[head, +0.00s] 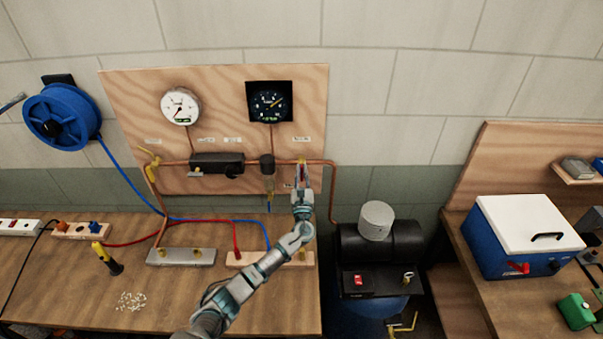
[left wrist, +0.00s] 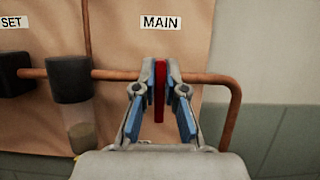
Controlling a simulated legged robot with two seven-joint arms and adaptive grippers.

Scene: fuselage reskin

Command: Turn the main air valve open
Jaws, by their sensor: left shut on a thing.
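The main air valve shows in the left wrist view as a red lever handle (left wrist: 159,92) under the "MAIN" label (left wrist: 161,22). The handle points straight down, across the horizontal copper pipe (left wrist: 208,78). My left gripper (left wrist: 160,84) has one finger on each side of the handle and is shut on it. In the head view my left gripper (head: 302,188) reaches up to the right end of the wooden panel (head: 225,92). It hides most of the valve there. My right gripper is in neither view.
A filter bowl (left wrist: 79,125) hangs from the pipe left of the valve. A white gauge (head: 180,105) and a black gauge (head: 269,101) are on the panel. A compressor (head: 380,245) stands to the right.

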